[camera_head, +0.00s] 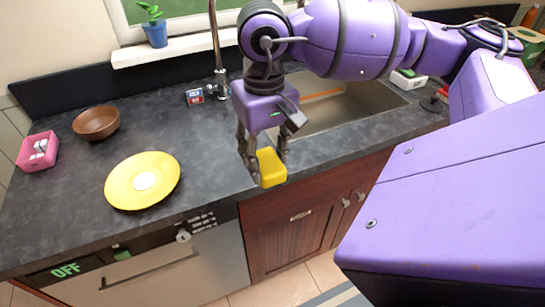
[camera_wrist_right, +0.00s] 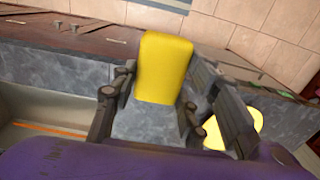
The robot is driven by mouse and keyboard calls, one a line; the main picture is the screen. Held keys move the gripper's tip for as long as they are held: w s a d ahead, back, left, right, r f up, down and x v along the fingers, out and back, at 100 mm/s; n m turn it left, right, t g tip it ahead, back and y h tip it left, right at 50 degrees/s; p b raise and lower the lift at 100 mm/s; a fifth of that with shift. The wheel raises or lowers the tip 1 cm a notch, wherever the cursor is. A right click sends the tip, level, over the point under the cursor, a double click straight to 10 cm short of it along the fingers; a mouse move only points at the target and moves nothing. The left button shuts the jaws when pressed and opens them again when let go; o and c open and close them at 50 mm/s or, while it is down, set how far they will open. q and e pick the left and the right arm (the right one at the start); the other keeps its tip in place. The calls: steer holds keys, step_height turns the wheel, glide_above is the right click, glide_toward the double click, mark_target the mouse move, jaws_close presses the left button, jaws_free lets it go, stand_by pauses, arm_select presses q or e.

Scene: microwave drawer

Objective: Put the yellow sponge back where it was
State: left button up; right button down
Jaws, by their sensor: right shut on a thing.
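The yellow sponge (camera_head: 271,168) is held between the fingers of my right gripper (camera_head: 263,165), above the front edge of the dark counter. In the right wrist view the sponge (camera_wrist_right: 163,68) stands out between the two fingers of the gripper (camera_wrist_right: 155,98). My right arm comes in from the right of the head view and reaches over the sink. My left gripper is not in view.
The sink (camera_head: 335,108) lies behind and right of the gripper. A yellow plate (camera_head: 120,190), a brown bowl (camera_head: 96,122) and a pink container (camera_head: 30,160) stand on the left counter. A small box (camera_head: 194,97) is near the faucet (camera_head: 219,80). Counter between plate and sink is clear.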

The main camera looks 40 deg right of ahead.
steer(key=shift+d+f, duration=0.1)
steer(key=shift+d, duration=0.05)
steer(key=w+d+f, duration=0.1)
steer(key=w+f, duration=0.2)
steer(key=w+d+f, duration=0.2)
steer(key=w, duration=0.2)
steer(key=w+d+f+p, duration=0.1)
steer(key=w+d+f, duration=0.1)
steer(key=w+f, duration=0.1)
steer(key=shift+w+d+f, duration=0.2)
steer(key=shift+w+f, duration=0.1)
steer(key=shift+w, duration=0.45)
steer(key=shift+w+d+f, duration=0.25)
steer(key=shift+w+f, duration=0.25)
steer(key=shift+f, duration=0.25)
step_height(320, 180, down, 3)
steer(key=shift+r, duration=0.1)
steer(key=shift+f, duration=0.25)
steer(key=c, duration=1)
jaws_free()
